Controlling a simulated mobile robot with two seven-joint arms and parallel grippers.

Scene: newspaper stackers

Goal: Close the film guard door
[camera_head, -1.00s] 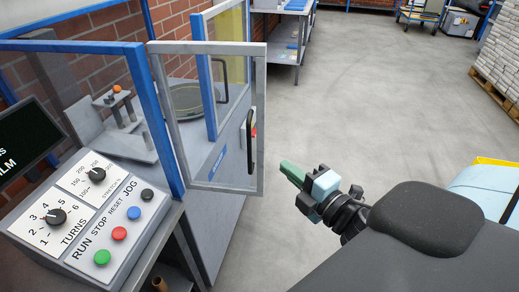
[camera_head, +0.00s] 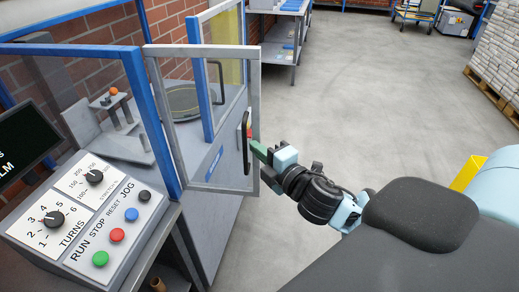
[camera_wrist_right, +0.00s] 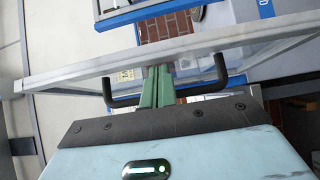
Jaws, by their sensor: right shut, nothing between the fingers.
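The film guard door, a clear panel in a grey frame (camera_head: 203,50), stands swung out from the wrapping machine at the left, partly open. Its black bar handle (camera_head: 246,138) is on the free-edge side; it also shows in the right wrist view (camera_wrist_right: 207,97). My right gripper (camera_head: 259,151) is shut and empty, its green fingers at the door's free edge beside the handle. In the right wrist view the fingers (camera_wrist_right: 157,85) cross the middle of the handle and point at the door. I cannot tell whether they touch it. My left gripper is not in view.
A control panel (camera_head: 137,196) with knobs and coloured buttons is at the front left. A blue-framed panel (camera_head: 205,85) with another handle stands behind the door. A workbench (camera_head: 280,40) is at the back, a pallet of newspapers (camera_head: 498,50) at right. The floor between is clear.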

